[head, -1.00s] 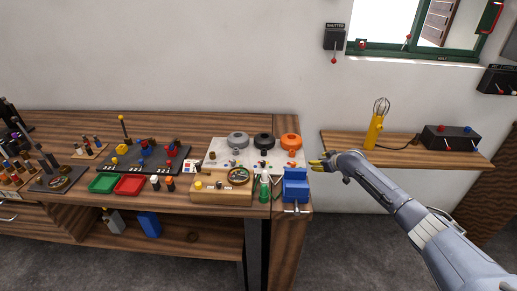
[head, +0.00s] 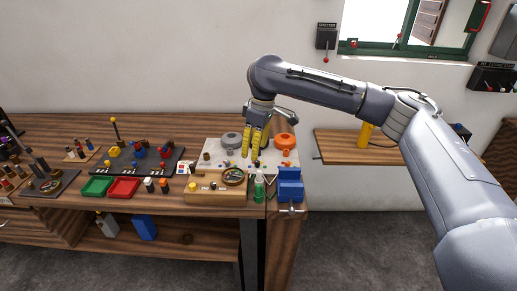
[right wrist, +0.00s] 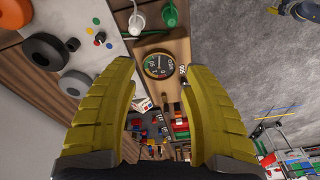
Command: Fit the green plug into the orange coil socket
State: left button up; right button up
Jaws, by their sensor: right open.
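In the right wrist view the orange coil (right wrist: 15,12) is at the top left corner. My right gripper (head: 252,159), with yellow fingers, is open and empty above the sheet, left of the orange coil. My left gripper is not in view.
A grey coil (head: 231,141) stands left of my fingers; the black coil (right wrist: 43,48) is mostly hidden in the head view. Green and red trays lie left.

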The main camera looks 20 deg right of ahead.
aim_at(259, 185)
jog(key=shift+n+g+h, duration=0.3)
jog(key=shift+n+h, duration=0.1)
jog(key=shift+h, duration=0.3)
jog(key=s+f, duration=0.1)
jog(key=f, duration=0.4)
jog(key=s+f, duration=0.1)
jog(key=f, duration=0.4)
jog(key=s+f, duration=0.1)
jog(key=f, duration=0.5)
jog(key=shift+d, duration=0.25)
grip_shut()
jog(key=shift+r, duration=2.25)
